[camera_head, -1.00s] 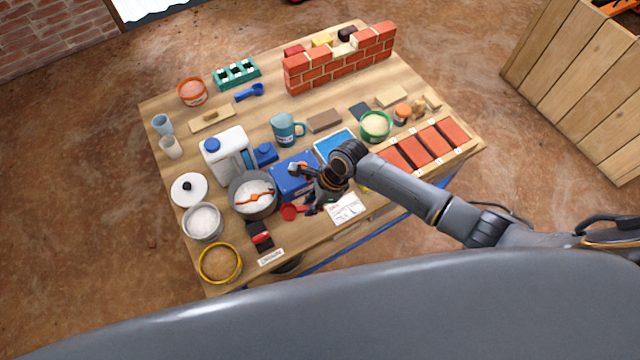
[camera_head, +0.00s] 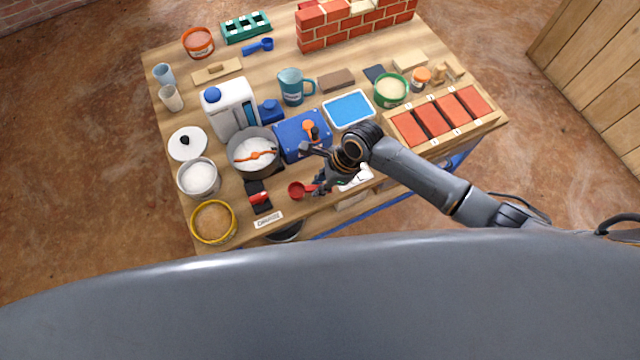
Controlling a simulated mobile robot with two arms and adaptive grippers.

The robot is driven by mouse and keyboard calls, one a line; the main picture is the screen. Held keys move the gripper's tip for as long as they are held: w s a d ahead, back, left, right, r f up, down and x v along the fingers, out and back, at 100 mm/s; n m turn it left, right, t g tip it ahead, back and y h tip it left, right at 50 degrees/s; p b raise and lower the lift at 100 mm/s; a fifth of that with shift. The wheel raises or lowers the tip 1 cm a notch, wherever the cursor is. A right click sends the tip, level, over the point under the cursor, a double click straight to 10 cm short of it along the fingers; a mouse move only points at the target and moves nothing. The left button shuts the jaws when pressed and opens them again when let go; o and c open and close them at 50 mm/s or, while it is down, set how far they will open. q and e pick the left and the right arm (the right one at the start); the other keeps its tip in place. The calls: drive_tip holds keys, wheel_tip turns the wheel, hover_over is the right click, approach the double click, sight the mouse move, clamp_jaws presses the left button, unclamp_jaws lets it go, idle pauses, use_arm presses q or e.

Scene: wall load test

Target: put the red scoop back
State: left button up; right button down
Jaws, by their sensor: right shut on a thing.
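The red scoop (camera_head: 296,190) is near the table's front edge, its bowl to the left of my right gripper (camera_head: 317,184). My right gripper is shut on the scoop's handle side; its fingers hide part of the handle. I cannot tell whether the scoop touches the table. Left of the scoop lies a black pad (camera_head: 253,187) with a red item (camera_head: 260,198) on it. My left gripper is not in view.
A grey pot with white powder (camera_head: 254,150) and a blue box (camera_head: 290,148) stand behind the scoop. A white bin (camera_head: 199,178) and a yellow-rimmed bowl (camera_head: 214,222) stand left. A labelled card (camera_head: 268,220) lies at the front edge. A brick wall (camera_head: 355,25) stands at the back.

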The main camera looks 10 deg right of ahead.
drive_tip(key=shift+f, duration=0.6)
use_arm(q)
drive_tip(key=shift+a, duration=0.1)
use_arm(e)
drive_tip(key=shift+f, duration=0.1)
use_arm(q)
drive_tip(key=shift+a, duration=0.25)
use_arm(e)
drive_tip(key=shift+f, duration=0.4)
drive_tip(key=c, duration=0.8)
unclamp_jaws()
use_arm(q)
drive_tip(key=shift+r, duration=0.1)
use_arm(e)
drive_tip(key=shift+r, duration=0.1)
use_arm(q)
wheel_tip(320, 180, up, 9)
drive_tip(key=p, duration=0.9)
use_arm(e)
drive_tip(key=shift+r, duration=3.45)
